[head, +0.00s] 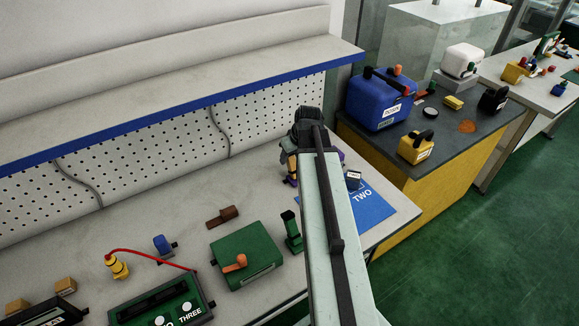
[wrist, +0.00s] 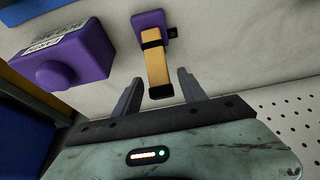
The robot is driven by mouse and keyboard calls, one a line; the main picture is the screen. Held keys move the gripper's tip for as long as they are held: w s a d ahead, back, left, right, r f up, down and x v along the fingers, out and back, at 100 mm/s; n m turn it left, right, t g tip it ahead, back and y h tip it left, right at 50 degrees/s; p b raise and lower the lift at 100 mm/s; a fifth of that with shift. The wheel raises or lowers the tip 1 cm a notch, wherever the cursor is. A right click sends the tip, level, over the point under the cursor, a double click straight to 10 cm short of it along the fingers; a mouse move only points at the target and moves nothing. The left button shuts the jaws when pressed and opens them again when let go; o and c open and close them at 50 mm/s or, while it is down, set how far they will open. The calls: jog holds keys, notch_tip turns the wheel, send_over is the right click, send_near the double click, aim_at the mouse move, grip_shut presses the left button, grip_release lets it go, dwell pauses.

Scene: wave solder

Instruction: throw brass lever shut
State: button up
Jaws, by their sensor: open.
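A brass-yellow lever (wrist: 157,66) with black bands stands out from a small purple base (wrist: 151,23) in the wrist view. My gripper (wrist: 160,90) is open, with one finger on each side of the lever's near end. I see gaps between the lever and both fingers, so it is not held. In the head view my gripper and wrist are at the far end of my arm, over the bench near the pegboard, and my arm mostly hides the lever area.
A purple box (wrist: 65,55) with a label and a round knob sits left of the lever. A blue mat marked TWO (head: 372,208) lies right of my arm. A green box (head: 245,256) and green lever (head: 292,232) stand to the left. Pegboard (head: 255,115) backs the bench.

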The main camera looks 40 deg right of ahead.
jog(key=shift+b+x, duration=0.35)
jog(key=shift+x, duration=0.65)
jog(key=shift+r, duration=0.1)
grip_shut()
jog(key=shift+s, duration=0.1)
dwell(0.3)
